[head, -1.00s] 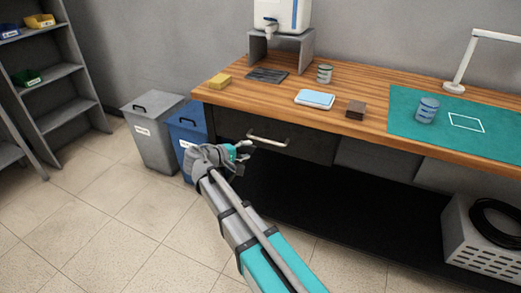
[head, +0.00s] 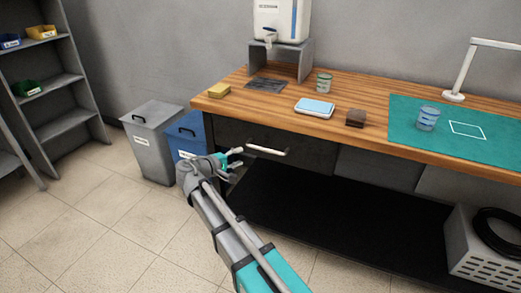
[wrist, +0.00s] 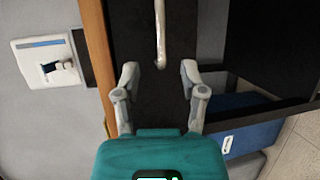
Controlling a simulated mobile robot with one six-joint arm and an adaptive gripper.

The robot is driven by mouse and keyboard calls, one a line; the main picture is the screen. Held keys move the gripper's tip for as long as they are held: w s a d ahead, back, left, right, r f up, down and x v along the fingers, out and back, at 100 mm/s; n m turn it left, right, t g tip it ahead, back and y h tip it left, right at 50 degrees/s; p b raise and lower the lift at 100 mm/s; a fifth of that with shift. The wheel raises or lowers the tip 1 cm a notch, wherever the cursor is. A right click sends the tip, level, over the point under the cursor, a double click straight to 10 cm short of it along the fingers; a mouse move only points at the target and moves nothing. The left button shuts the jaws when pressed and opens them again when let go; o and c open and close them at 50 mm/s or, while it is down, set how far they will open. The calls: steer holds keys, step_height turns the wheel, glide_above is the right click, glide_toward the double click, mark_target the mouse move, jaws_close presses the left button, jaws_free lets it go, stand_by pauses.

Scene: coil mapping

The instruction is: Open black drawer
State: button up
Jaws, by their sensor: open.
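The black drawer (head: 310,153) sits under the left part of the wooden bench top and looks shut. Its light metal bar handle (head: 267,151) runs across the front. My gripper (head: 233,157) is in front of the drawer's left part, just left of the handle. In the wrist view my gripper (wrist: 159,80) is open, its two fingers apart and nothing between them. The handle (wrist: 160,35) shows there ahead of the fingers, its near end close to the gap between the fingertips. The drawer front (wrist: 135,45) fills the space behind it. I cannot tell whether the fingers touch anything.
The wooden bench (head: 350,125) carries a yellow sponge (head: 219,90), a light blue pad (head: 315,107), a brown block (head: 356,117) and a green mat (head: 480,125). A blue bin (head: 187,135) and a grey bin (head: 148,150) stand left of the bench. Floor in front is clear.

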mark_target(261, 149)
steer(key=b+x, duration=0.2)
steer(key=x, duration=1)
steer(key=shift+c, duration=0.2)
jaws_close()
